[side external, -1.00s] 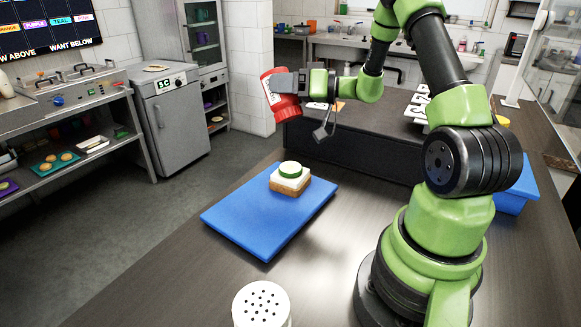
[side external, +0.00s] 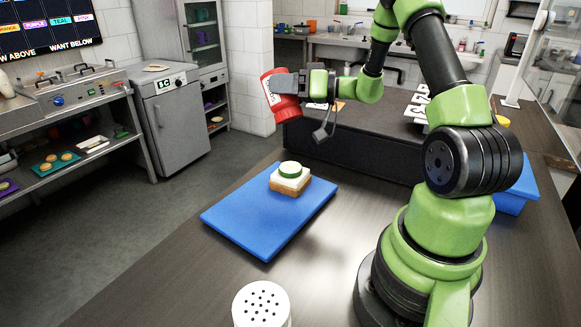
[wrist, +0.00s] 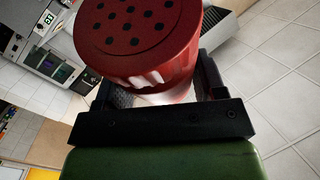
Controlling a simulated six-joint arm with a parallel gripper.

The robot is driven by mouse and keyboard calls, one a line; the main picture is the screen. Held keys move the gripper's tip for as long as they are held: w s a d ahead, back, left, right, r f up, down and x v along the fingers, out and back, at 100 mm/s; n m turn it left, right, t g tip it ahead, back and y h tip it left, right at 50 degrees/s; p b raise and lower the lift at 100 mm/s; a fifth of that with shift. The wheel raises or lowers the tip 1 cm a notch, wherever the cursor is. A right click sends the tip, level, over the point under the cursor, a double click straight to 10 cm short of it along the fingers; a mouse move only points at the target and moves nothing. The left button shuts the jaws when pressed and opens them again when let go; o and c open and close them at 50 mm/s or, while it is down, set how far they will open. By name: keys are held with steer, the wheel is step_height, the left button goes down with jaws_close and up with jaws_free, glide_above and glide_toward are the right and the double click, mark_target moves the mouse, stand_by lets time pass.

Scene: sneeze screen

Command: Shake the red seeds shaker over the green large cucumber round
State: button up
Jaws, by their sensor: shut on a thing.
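The red seeds shaker (side external: 281,92) is in my gripper (side external: 290,84), held tilted in the air above and a little behind the blue board. In the wrist view the shaker (wrist: 140,40) shows its red lid with dark holes, between the two black fingers of my gripper (wrist: 160,90). The green large cucumber round (side external: 291,169) lies on top of a stack of white filling and bread (side external: 289,184) on the board. The shaker is apart from the round and higher. The round does not show in the wrist view.
The blue board (side external: 245,222) lies on the dark counter (side external: 150,262). A white shaker with a holed lid (side external: 262,300) stands at the front. A dark raised block (side external: 340,150) is behind the board. A blue bin (side external: 518,195) stands at the right, behind my arm.

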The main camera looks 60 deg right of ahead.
steer(key=shift+r, duration=0.1)
step_height(320, 180, down, 4)
steer(key=shift+r, duration=0.2)
stand_by(0.3)
steer(key=shift+r, duration=0.1)
steer(key=shift+r, duration=1.7)
